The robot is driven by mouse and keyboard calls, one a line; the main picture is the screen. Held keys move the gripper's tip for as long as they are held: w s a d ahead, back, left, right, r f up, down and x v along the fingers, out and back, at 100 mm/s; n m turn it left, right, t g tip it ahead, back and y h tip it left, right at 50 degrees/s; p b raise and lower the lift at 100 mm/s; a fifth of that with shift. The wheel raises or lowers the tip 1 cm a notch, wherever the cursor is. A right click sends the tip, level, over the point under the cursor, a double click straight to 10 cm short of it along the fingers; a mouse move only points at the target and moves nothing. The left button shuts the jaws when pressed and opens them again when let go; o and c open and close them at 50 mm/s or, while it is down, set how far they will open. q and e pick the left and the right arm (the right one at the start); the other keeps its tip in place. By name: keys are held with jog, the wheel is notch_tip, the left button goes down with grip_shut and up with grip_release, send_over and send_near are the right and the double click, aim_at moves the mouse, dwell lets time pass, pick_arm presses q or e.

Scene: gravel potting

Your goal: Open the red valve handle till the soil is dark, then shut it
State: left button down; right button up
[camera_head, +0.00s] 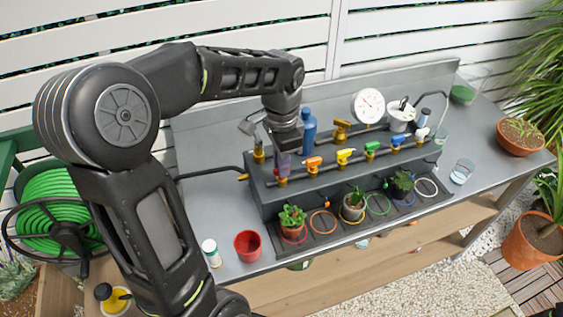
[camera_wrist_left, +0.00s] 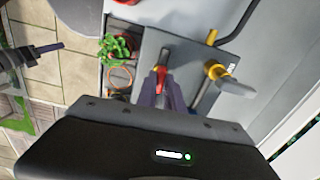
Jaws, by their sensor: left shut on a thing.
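My left gripper (camera_head: 283,166) reaches down onto the front left end of the valve row. It is shut on the red valve handle (camera_wrist_left: 162,77), which shows between its fingertips in the left wrist view. In the head view the fingers hide most of this handle. A green plant (camera_head: 292,215) stands in a pot in the red ring (camera_head: 294,238), below the valve. Its leaves cover much of the soil, and I cannot tell how dark it is. My right gripper (camera_wrist_left: 45,49) shows partly at the left edge of the left wrist view, apart from the valves.
Orange (camera_head: 313,164), yellow (camera_head: 346,156) and green (camera_head: 371,148) valve handles line the pipe to the right. A blue bottle (camera_head: 308,130) stands behind. A red cup (camera_head: 248,246) and white bottle (camera_head: 211,252) stand at the bench's front left. A dial gauge (camera_head: 368,105) rises at the back.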

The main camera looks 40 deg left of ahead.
pick_arm(q)
jog(key=shift+m, duration=0.4)
jog(key=c, duration=1.5)
grip_release()
jog(key=shift+o, duration=0.2)
jog(key=shift+r+b, duration=0.35)
jog(key=shift+r, duration=3.6)
